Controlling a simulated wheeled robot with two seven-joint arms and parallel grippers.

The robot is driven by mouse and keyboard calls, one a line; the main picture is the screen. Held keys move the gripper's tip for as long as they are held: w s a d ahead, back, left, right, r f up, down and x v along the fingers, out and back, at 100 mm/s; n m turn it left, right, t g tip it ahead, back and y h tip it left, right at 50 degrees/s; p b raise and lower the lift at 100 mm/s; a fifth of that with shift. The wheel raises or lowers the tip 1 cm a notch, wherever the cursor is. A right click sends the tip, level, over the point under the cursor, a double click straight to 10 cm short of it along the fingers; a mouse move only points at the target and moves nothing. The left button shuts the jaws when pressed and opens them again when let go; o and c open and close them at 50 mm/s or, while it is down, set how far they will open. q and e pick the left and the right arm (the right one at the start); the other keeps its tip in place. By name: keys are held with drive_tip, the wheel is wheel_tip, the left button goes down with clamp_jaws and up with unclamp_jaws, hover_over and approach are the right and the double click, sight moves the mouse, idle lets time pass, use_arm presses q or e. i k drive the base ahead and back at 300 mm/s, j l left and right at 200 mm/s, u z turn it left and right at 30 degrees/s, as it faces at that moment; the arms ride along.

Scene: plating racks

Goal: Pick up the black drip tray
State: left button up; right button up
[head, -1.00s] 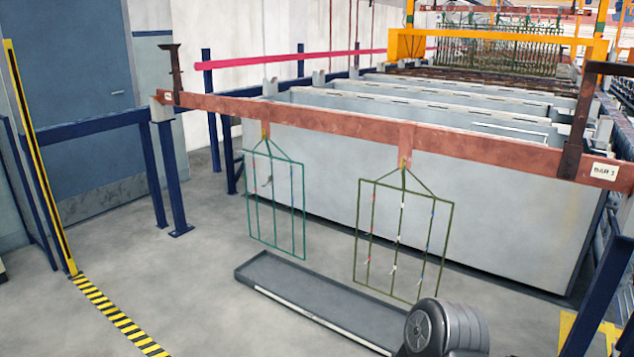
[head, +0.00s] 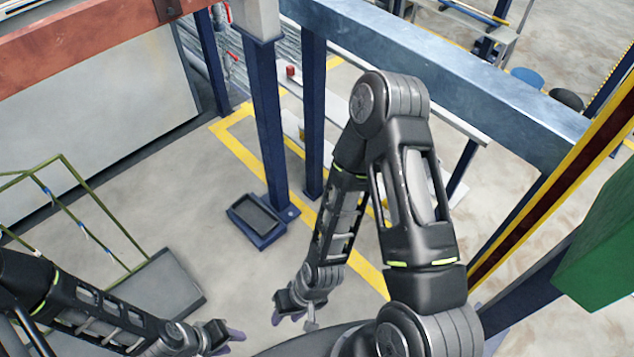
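A small black tray (head: 257,214) lies in a shallow blue holder (head: 268,239) on the floor, beside the foot of a blue post. My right gripper (head: 289,316) hangs below and to the right of it in the picture, apart from it; its purple-tipped fingers look spread and empty. My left gripper (head: 229,341) is low in the picture, left of the right one and well away from the black tray. Its fingers look apart, with nothing between them.
A long grey floor tray (head: 172,277) lies at left under a green hanging rack (head: 97,205). Blue posts (head: 265,130) stand just behind the black tray. Yellow floor lines (head: 240,150) run past them. A green box (head: 605,245) is at far right. Floor left of the black tray is clear.

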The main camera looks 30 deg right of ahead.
sight(255, 214)
drive_tip(key=i+z, duration=0.45)
drive_tip(key=i+j+z, duration=0.1)
drive_tip(key=i+z, duration=0.15)
drive_tip(key=z, duration=0.15)
drive_tip(key=i+j+z, duration=0.2)
drive_tip(key=i+z, duration=0.25)
drive_tip(key=k, duration=0.1)
